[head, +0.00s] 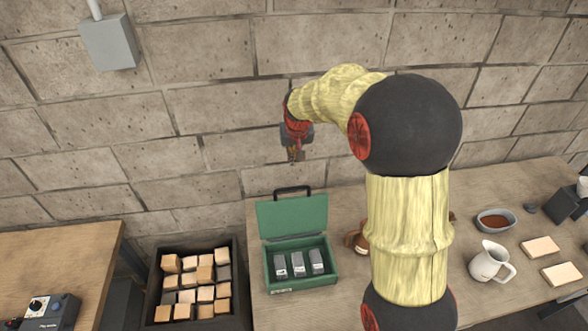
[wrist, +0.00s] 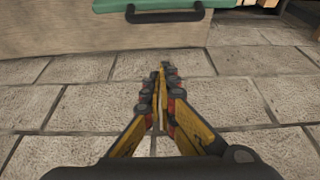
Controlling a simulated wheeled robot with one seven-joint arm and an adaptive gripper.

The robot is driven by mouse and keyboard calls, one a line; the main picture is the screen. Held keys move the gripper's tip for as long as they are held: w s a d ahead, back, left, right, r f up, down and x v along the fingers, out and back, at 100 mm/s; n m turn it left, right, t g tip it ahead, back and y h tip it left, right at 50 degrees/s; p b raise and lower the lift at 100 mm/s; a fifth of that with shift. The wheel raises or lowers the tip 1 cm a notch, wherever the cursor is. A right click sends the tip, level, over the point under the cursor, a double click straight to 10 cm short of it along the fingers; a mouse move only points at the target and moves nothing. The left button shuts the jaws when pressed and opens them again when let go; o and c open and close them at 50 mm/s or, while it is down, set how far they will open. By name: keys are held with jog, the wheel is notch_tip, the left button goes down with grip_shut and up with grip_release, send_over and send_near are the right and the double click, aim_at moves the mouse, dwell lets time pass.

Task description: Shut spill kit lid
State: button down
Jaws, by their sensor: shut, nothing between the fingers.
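The spill kit is a green box (head: 305,281) on the wooden table in the head view. Its green lid (head: 292,217) stands raised at the back, with a black handle on its top edge. Three grey packs (head: 298,263) sit inside. My gripper (head: 294,155) hangs in the air above and behind the lid, apart from it, near the wall. In the wrist view my gripper (wrist: 161,72) has its fingers together with nothing between them. The green lid edge (wrist: 205,4) and black handle (wrist: 165,14) show at the top of that view.
A black crate of wooden blocks (head: 205,268) stands left of the kit. A brown object, partly hidden by my arm, is right of it. A white pitcher (head: 488,262) and a grey bowl (head: 496,220) stand further right. The block wall (head: 190,100) is close behind the table.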

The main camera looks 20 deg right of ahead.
notch_tip(320, 180, down, 9)
jog(key=p, duration=0.2)
jog(key=shift+s+p, duration=0.2)
jog(key=shift+p, duration=0.15)
jog(key=shift+s, duration=0.1)
jog(key=shift+f, duration=0.1)
dwell(0.3)
